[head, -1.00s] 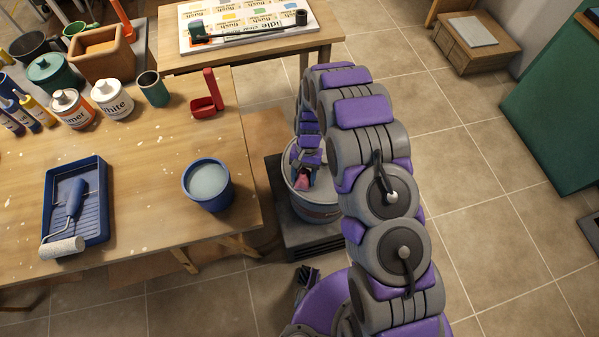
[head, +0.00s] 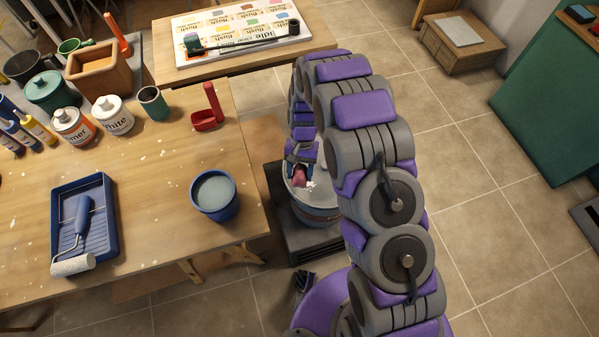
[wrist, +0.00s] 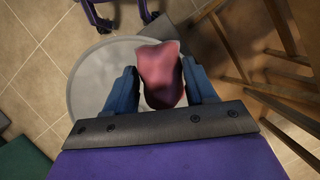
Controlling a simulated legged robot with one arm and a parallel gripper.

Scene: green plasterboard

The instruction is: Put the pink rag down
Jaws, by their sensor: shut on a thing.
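The pink rag (wrist: 160,75) hangs bunched between the two blue fingers of my gripper (wrist: 160,88) in the wrist view. My gripper is shut on it. A round grey top lies below the rag in the wrist view. In the head view the rag (head: 300,176) shows small and partly hidden, over a grey drum (head: 318,213). My arm hides part of the drum. I cannot tell whether the rag touches the drum's top.
The drum stands on a dark box (head: 318,242). A wooden table (head: 150,215) to the left holds a blue bucket (head: 214,196), a roller tray (head: 99,200) and paint cans. A green board (head: 545,110) is at right. Tiled floor is open between.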

